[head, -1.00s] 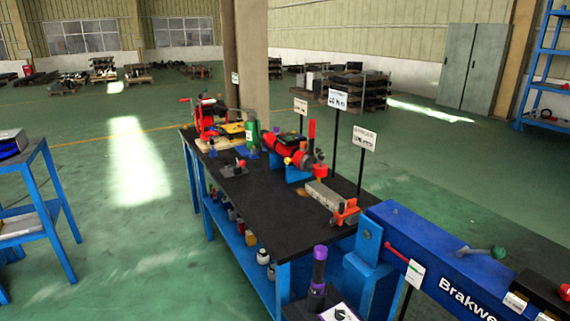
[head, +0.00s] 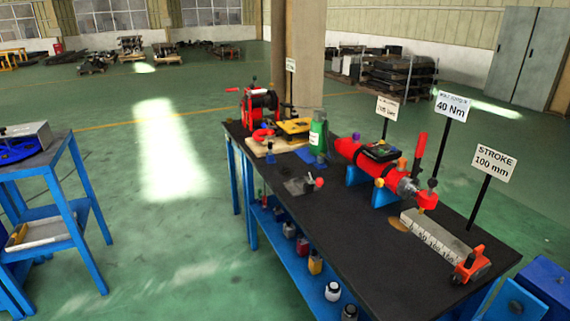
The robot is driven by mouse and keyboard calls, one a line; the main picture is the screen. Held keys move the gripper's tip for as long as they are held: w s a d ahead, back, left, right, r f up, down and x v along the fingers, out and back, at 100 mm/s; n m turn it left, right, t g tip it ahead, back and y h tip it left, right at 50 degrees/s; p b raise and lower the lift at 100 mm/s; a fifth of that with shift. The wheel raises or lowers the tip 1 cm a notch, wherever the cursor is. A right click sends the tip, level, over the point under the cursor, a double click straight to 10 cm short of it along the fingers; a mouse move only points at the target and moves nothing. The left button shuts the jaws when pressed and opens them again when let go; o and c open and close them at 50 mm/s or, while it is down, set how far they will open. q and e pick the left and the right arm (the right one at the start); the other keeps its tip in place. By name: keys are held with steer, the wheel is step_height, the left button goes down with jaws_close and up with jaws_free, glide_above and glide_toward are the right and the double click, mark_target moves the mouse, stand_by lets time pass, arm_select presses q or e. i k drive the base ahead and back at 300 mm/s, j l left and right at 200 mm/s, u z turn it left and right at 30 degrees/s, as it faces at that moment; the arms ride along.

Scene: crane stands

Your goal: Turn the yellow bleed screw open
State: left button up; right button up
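A red cylinder (head: 364,157) lies on blue cradles on the black-topped workbench (head: 335,220). A small orange-yellow knob (head: 402,164) stands up near its right end; it may be the yellow bleed screw, but it is too small to tell whether it is open. A red upright lever (head: 419,147) and a dark box (head: 381,151) with a green face are beside it. Neither of my grippers is in view.
A green bottle (head: 318,137), a red winch (head: 260,104) and a yellow case (head: 294,126) stand at the bench's far end. A grey measuring block (head: 436,234) lies at the near right. Sign posts rise behind the cylinder. A blue table (head: 75,188) stands left; the floor between is clear.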

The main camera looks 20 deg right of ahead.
mark_target(379, 183)
steer(key=i, duration=0.45)
steer(key=i+j+z, duration=0.15)
steer(key=i, duration=0.25)
steer(key=i+j, duration=0.1)
steer(key=i, duration=0.35)
steer(key=z, duration=0.05)
